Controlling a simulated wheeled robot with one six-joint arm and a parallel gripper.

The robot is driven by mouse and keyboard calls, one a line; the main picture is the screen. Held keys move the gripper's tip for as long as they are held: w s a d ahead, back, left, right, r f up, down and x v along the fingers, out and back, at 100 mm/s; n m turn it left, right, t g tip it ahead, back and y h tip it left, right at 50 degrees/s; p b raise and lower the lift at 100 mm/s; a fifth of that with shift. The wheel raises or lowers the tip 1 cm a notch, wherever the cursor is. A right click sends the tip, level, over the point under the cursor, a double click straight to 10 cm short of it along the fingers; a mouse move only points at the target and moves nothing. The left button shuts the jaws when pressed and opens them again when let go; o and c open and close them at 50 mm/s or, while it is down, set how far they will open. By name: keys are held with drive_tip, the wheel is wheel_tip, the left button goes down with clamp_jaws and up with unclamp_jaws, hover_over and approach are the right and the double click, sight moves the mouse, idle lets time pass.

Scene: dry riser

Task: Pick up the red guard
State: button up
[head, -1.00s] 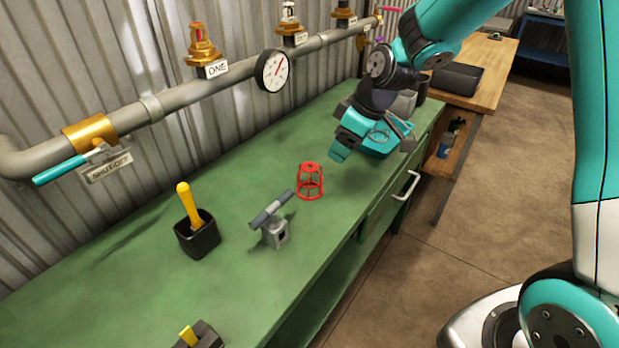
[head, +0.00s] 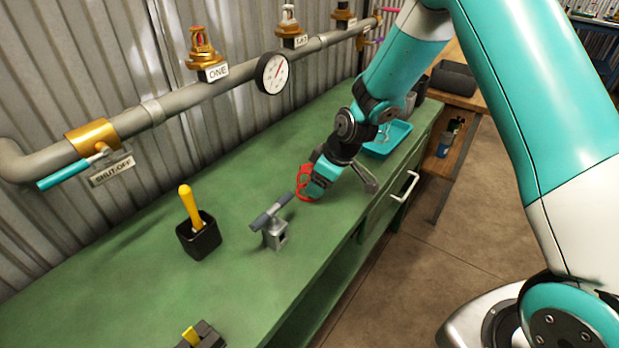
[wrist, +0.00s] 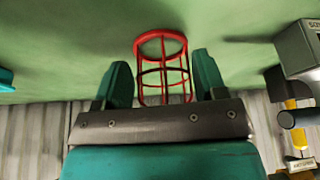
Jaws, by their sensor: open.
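The red guard (head: 303,184) is an open cage standing on the green bench, partly hidden behind my gripper in the head view. In the wrist view the red guard (wrist: 163,66) lies between and beyond the two teal fingers. My gripper (head: 312,188) is right at the guard, reaching down from the upper right. In the wrist view my gripper (wrist: 162,82) is open, with one finger on each side of the cage and a visible gap on both sides. Whether a finger touches the guard lower down cannot be told.
A grey clamp-like tool on a block (head: 273,230) stands just left of the guard. A black cup with a yellow handle (head: 197,232) is farther left. A teal tray (head: 390,140) lies behind my gripper. The pipe with gauge (head: 272,73) runs along the wall.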

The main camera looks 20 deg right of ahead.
clamp_jaws()
drive_tip(key=shift+r, duration=0.1)
